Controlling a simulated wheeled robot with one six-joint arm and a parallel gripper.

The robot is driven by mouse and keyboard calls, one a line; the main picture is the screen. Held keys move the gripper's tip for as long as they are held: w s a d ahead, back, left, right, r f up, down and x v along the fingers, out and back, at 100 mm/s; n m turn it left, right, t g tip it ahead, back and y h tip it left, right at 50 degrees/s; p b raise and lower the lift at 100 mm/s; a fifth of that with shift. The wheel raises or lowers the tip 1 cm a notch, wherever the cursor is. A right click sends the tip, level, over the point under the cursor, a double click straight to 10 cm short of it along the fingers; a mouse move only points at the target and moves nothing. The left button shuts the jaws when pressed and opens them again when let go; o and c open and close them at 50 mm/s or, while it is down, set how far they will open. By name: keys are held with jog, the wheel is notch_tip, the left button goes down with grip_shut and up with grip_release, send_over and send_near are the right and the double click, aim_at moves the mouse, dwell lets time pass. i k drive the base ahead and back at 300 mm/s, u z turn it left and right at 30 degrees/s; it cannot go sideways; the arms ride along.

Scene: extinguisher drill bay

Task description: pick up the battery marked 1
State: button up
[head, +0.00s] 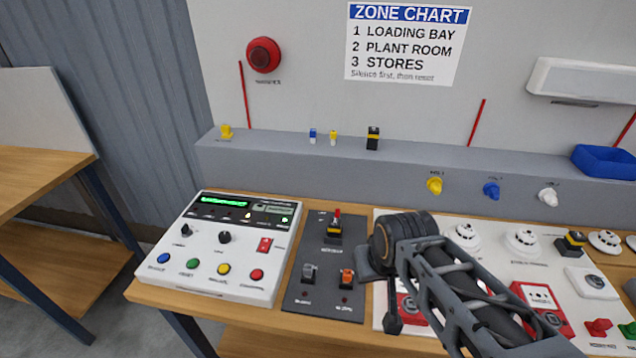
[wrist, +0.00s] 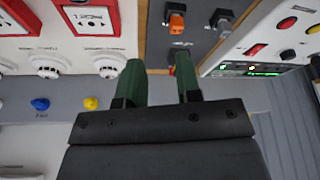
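No number 1 can be read on any battery-like block. A black block with a yellow band (head: 373,139) stands upright on the grey ledge. A similar black and yellow block (head: 571,243) is on the right of the bench, by the white detectors. Another yellow and black piece with a red top (head: 333,231) is on the dark panel. My gripper (wrist: 160,78) shows two green fingers spread apart, with nothing held between them. In the head view my arm is over the bench, right of the dark panel, with the fingers mostly hidden.
The white control panel (head: 218,254) stands left of the dark switch panel (head: 312,291). Small blue (head: 312,135) and yellow (head: 333,137) pieces stand on the ledge. A blue tray (head: 606,161) is at its right end. Coloured knobs (head: 435,186) project from the ledge front.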

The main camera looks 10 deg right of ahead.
aim_at(335, 224)
jog(key=u, duration=0.55)
jog(key=k, duration=0.6)
jog(key=u, duration=1.1)
jog(key=i, duration=1.1)
jog(key=z, duration=0.45)
